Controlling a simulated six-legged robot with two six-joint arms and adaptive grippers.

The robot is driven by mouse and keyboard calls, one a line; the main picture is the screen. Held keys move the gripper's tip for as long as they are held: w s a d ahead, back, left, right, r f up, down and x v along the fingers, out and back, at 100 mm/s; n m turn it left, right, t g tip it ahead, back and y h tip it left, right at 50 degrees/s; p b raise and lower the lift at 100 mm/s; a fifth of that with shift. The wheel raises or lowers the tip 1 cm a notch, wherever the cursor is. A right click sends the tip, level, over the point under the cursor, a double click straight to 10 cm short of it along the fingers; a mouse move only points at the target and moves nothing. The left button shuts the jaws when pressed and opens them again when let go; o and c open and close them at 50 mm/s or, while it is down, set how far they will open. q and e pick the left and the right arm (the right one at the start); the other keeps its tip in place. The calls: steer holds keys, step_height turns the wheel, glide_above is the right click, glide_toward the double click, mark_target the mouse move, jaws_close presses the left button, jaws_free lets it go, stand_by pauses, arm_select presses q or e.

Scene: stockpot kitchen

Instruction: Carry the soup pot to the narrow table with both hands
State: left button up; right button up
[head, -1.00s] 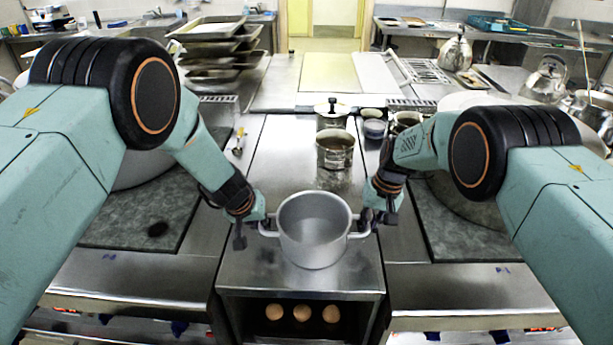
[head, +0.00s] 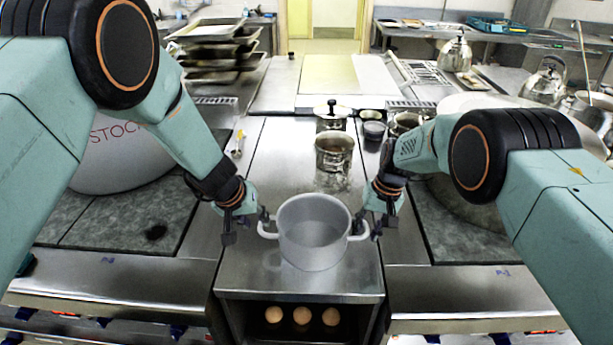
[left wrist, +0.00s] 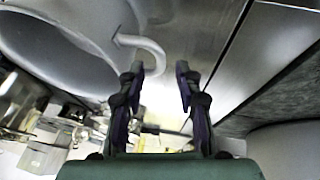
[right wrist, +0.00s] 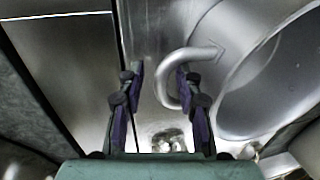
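The soup pot (head: 314,240), grey metal, open and upright, stands on a narrow steel counter (head: 240,275). Its two loop handles stick out left and right. My right gripper (head: 370,222) is open at the right handle; in the right wrist view one finger (right wrist: 158,80) overlaps the handle (right wrist: 172,92). Contact there is unclear.
Behind the pot stand a smaller steel pot (head: 334,155), a lidded pot (head: 332,118) and small bowls (head: 374,131). A large stockpot (head: 115,150) stands left on a dark slab. Several brown eggs (head: 302,316) lie on the shelf below. Stacked trays (head: 215,50) are at the back left.

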steer(key=shift+s+a+r, duration=0.1)
arm_select(q)
steer(key=v, duration=0.7)
arm_select(e)
step_height(320, 180, up, 12)
steer(key=d, duration=0.2)
steer(key=shift+d, duration=0.2)
arm_select(q)
steer(key=shift+s+a, duration=0.1)
arm_select(e)
steer(key=shift+f, duration=0.25)
